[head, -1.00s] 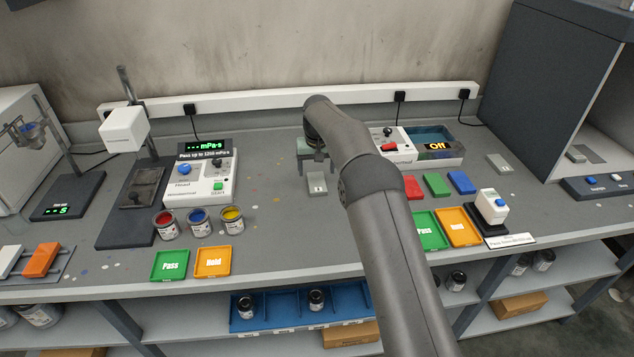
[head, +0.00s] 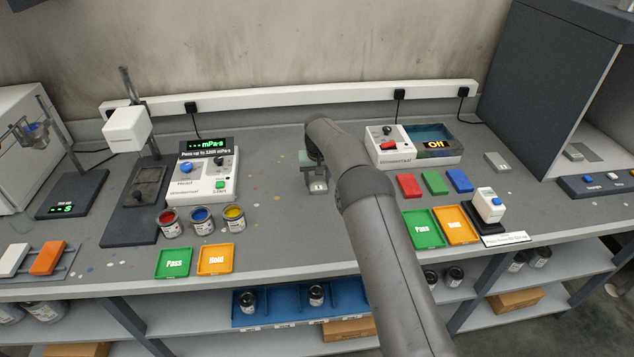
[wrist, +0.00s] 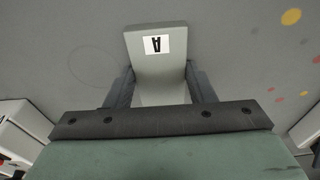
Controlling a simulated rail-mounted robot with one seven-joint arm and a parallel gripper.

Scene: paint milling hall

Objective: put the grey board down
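The grey board (head: 318,188) is a small flat piece with a white label at the middle of the bench, below my gripper (head: 314,180). In the wrist view the board (wrist: 157,68) shows its label marked A and lies between the two fingers of my gripper (wrist: 161,88). I see no gap between the fingers and the board's sides, so the gripper looks shut on it. The board is at or close to the bench top (head: 275,225). Whether its underside touches the bench is hidden.
Paint cans (head: 202,221) and a viscosity meter (head: 203,180) stand left. Green (head: 174,263) and orange (head: 215,260) trays lie in front. Coloured blocks (head: 434,183) and a white device reading Off (head: 400,155) are right. Bare bench surrounds the board.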

